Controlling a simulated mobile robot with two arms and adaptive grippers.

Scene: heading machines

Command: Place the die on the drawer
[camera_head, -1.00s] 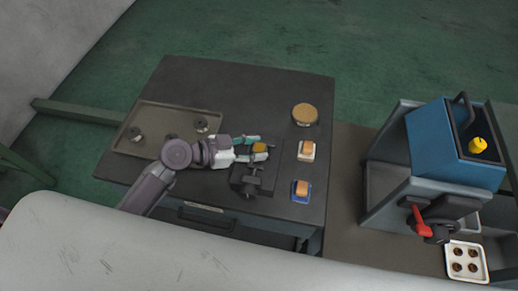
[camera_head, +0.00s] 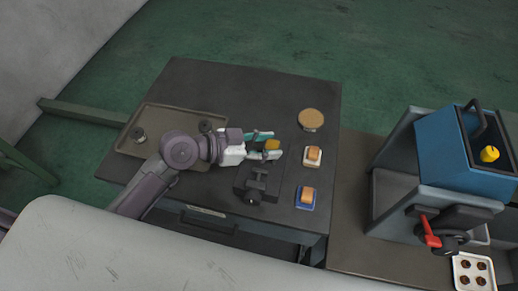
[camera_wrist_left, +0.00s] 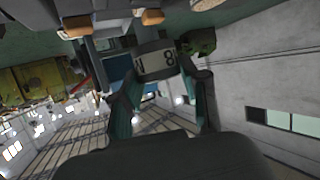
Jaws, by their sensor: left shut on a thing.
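My left gripper (camera_head: 268,147) comes in from the left over the dark drawer cabinet (camera_head: 240,95). Its teal-padded fingers are shut on the die (camera_head: 272,144), which shows a yellow-orange face in the head view. In the left wrist view the die (camera_wrist_left: 155,62) sits between the fingertips and shows a pale label with dark characters. The die is held just beyond a small black vise-like fixture (camera_head: 257,184) and looks clear of it. The cabinet's front has a drawer handle and a pale label (camera_head: 206,211). My right gripper is not in view.
A tray (camera_head: 150,150) with round dark parts lies at the left. A tan disc (camera_head: 311,119), a white-based block (camera_head: 312,156) and a blue-based block (camera_head: 306,198) line the right edge. A blue machine (camera_head: 460,155) stands farther right. The cabinet top's far part is bare.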

